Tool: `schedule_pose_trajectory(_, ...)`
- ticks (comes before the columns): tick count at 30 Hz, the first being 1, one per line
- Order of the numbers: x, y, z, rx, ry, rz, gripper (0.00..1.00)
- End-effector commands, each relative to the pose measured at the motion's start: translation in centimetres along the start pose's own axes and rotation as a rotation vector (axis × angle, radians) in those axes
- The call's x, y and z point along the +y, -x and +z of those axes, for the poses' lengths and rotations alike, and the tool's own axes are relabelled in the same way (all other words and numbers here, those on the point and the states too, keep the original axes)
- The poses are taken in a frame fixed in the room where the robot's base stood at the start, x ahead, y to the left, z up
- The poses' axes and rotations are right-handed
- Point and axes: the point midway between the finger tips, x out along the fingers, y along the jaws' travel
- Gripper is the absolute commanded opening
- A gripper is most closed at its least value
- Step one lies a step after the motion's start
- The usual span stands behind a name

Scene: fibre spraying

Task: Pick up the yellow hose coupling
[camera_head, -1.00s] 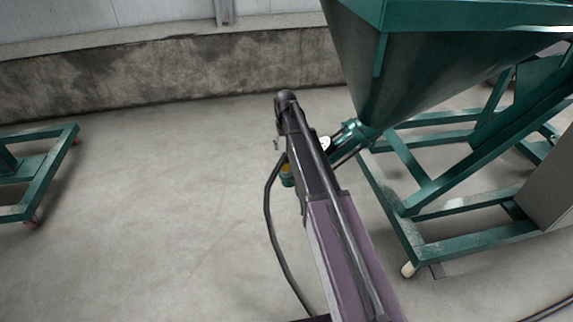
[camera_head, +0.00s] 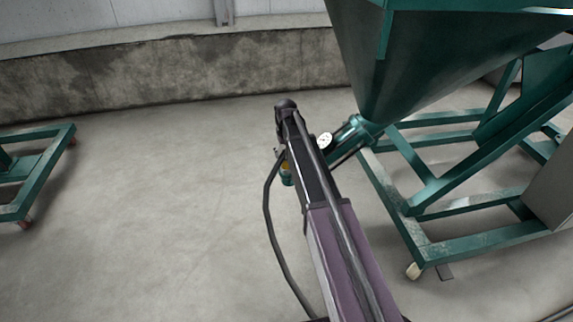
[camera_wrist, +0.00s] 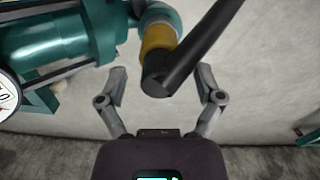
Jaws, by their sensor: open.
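The yellow hose coupling (camera_wrist: 157,42) shows in the wrist view as a yellow ring between a teal pipe end and a black hose (camera_wrist: 195,55). In the head view a small bit of the yellow coupling (camera_head: 285,166) shows at the left edge of my arm, above a teal fitting. My gripper (camera_wrist: 161,78) is open in the wrist view. Its two fingers stand apart, one on each side of the hose's black end just below the coupling. I cannot tell whether either finger touches it.
A teal pump body (camera_wrist: 60,40) with a round white gauge (camera_wrist: 8,98) lies left in the wrist view. In the head view the teal hopper (camera_head: 425,60) and its frame (camera_head: 480,243) stand right. Another teal frame (camera_head: 42,170) stands left.

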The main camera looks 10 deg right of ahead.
Motion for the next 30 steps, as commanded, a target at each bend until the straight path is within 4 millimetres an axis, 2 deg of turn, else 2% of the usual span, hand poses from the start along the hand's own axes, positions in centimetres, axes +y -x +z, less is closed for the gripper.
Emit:
schedule_pose_trajectory(17,0.04,-0.03,0.00,0.000,-0.001,0.000,0.85)
schedule_pose_trajectory(20,0.05,-0.03,0.01,0.000,-0.001,0.000,0.61)
schedule_pose_trajectory(24,0.05,-0.03,0.01,0.000,-0.001,0.000,0.20)
schedule_pose_trajectory(26,0.06,-0.03,0.01,0.000,-0.001,0.000,0.02)
schedule_pose_trajectory(30,0.06,-0.03,0.01,0.000,-0.001,0.000,0.00)
